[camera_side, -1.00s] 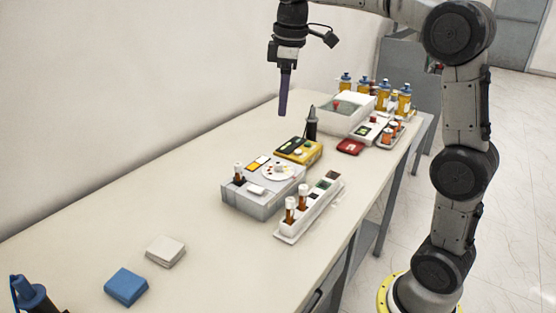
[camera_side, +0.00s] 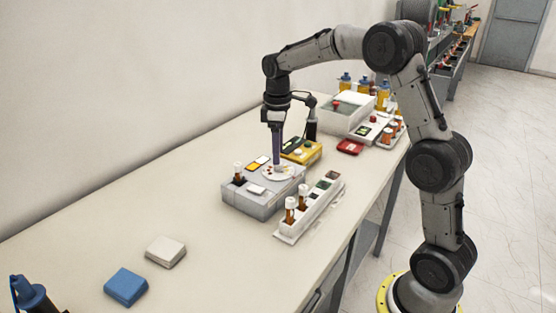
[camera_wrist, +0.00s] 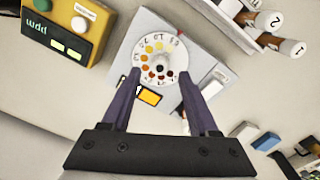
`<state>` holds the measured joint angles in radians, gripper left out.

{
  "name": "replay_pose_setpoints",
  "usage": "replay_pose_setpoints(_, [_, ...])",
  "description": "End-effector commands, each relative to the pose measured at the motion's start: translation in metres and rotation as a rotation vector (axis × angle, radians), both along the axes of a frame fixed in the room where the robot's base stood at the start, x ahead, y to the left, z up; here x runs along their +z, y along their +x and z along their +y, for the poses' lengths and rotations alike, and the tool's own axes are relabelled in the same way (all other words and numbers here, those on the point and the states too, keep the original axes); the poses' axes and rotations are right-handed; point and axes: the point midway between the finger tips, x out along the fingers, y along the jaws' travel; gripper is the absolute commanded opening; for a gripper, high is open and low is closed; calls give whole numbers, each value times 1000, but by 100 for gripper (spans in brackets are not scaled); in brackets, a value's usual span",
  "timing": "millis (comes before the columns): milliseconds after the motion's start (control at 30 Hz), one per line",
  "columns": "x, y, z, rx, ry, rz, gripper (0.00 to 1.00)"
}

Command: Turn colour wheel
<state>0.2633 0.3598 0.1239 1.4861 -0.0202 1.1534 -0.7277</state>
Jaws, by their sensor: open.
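The colour wheel (camera_side: 268,175) is a round white disc on top of the grey tester box (camera_side: 258,206). My gripper (camera_side: 278,166) points straight down over the wheel. In the wrist view its two purple fingers (camera_wrist: 160,78) are apart, one on each side of the wheel's near part, with nothing held between them. I cannot tell whether the fingertips touch the wheel.
A brown vial (camera_side: 238,174) stands in the box's left end. A yellow meter (camera_side: 301,151) stands just behind. A white rack (camera_side: 318,204) with brown vials lies to the right. A red box (camera_side: 349,147) sits farther back.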

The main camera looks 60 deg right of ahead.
Motion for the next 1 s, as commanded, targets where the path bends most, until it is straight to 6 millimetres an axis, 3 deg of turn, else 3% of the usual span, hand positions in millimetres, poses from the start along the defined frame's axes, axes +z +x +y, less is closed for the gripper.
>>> replay_pose_setpoints(233, [-30,0,-1,0,0,2,60])
replay_pose_setpoints(633, [-35,0,-1,0,0,0,59])
replay_pose_setpoints(933, [-35,0,-1,0,0,-1,5])
replay_pose_setpoints(1000, [-35,0,-1,0,0,-1,0])
